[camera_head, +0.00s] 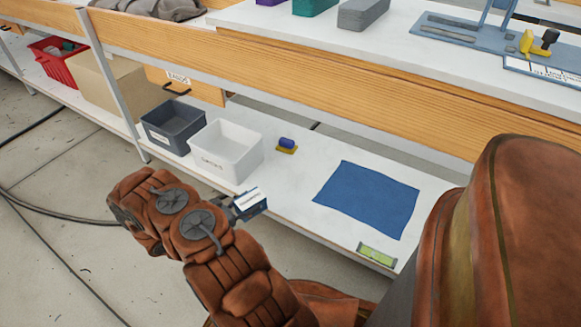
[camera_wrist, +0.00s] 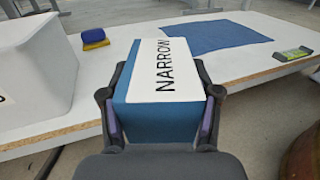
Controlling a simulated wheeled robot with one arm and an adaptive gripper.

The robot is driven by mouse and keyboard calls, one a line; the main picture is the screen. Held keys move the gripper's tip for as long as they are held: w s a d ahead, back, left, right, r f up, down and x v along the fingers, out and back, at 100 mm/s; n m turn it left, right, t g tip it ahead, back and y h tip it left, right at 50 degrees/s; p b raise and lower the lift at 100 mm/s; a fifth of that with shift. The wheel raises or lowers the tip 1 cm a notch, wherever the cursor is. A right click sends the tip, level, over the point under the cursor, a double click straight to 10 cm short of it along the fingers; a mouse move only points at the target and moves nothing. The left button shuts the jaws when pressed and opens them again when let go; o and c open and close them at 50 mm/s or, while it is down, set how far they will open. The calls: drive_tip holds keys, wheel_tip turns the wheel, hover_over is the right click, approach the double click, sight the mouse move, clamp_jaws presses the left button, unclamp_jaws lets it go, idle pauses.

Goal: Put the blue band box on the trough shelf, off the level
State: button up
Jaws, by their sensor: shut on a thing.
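My gripper (camera_head: 238,208) is shut on the blue band box (camera_head: 254,204), with a finger on each side of it in the wrist view (camera_wrist: 160,124). The box (camera_wrist: 150,113) is blue with a white top strip reading NARROW. It is held in front of the white trough shelf's front edge; its exact height over the shelf is unclear. The trough shelf (camera_head: 290,190) is the low white board, also in the wrist view (camera_wrist: 240,70). The green level (camera_head: 377,254) lies at the shelf's front right, and in the wrist view (camera_wrist: 293,54) at the right.
A white bin (camera_head: 226,150) and a grey bin (camera_head: 172,127) stand left on the shelf. A blue and yellow sponge-like block (camera_head: 287,145) lies behind. A flat blue cloth (camera_head: 367,198) covers part of the right. Bare shelf lies between bin and cloth. A wooden-edged bench (camera_head: 330,70) overhangs the back.

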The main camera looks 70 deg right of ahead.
drive_tip(key=s, duration=0.1)
drive_tip(key=s+d+f, duration=0.1)
drive_tip(key=s+g, duration=0.1)
drive_tip(key=shift+d+f+m+y, duration=0.15)
drive_tip(key=shift+d+m+y, duration=0.15)
drive_tip(key=shift+m, duration=0.1)
drive_tip(key=s+d+b, duration=0.1)
drive_tip(key=d, duration=0.3)
drive_tip(key=d+f+b, duration=0.1)
drive_tip(key=d+b, duration=0.1)
drive_tip(key=d, duration=0.3)
drive_tip(key=s+d+b, duration=0.1)
drive_tip(key=d+b, duration=0.1)
drive_tip(key=d, duration=0.2)
drive_tip(key=shift+s+d+f, duration=0.15)
drive_tip(key=shift+s+d, duration=0.2)
drive_tip(key=shift+d, duration=0.05)
drive_tip(key=f+b, duration=0.2)
drive_tip(key=f, duration=0.1)
drive_tip(key=shift+d+f+b, duration=0.25)
drive_tip(key=shift+d+b, duration=0.15)
drive_tip(key=shift+r, duration=0.1)
drive_tip(key=o, duration=1.3)
drive_tip(key=shift+f, duration=0.2)
drive_tip(key=shift+o, duration=0.2)
drive_tip(key=shift+r, duration=0.1)
